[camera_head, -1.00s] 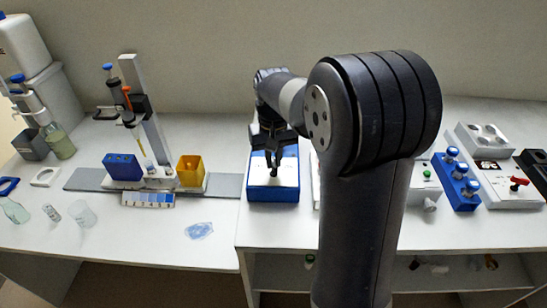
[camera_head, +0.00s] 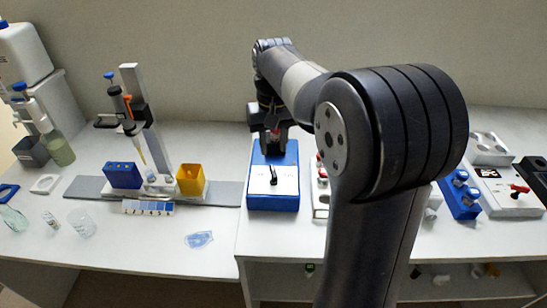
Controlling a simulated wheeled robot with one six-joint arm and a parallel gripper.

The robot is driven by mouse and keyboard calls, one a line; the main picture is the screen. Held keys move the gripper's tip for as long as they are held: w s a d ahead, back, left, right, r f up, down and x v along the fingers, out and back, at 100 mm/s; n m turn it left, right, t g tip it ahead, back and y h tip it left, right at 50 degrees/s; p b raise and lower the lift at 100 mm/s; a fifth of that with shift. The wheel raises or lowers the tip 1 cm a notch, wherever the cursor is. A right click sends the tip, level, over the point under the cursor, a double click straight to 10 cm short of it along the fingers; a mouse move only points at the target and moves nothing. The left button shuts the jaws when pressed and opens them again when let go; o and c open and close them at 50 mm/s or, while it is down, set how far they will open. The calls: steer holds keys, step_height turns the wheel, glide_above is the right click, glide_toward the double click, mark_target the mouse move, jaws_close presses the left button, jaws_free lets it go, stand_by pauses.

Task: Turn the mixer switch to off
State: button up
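A blue box with a white top (camera_head: 260,199) stands near the front left of the right-hand bench. It appears to be the mixer. A black lever switch (camera_head: 273,175) stands up from its top, leaning slightly left at the tip. My gripper (camera_head: 274,153) points down over the back of the box, just behind the switch in the picture and apparently clear of it. A small red spot shows at the gripper; I cannot tell what it is. The finger gap is too small and dark to read.
Right of the box, a narrow white panel (camera_head: 320,200) is partly hidden by my arm. Farther right are a blue vial rack (camera_head: 461,204) and a white box with a red lever (camera_head: 520,188). On the left bench stand a pipette stand (camera_head: 145,110) and a yellow container (camera_head: 191,181).

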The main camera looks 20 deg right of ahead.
mark_target(274, 171)
steer(key=shift+r, duration=1.45)
step_height(274, 171, down, 11)
steer(key=shift+r+m, duration=0.1)
steer(key=shift+m, duration=0.2)
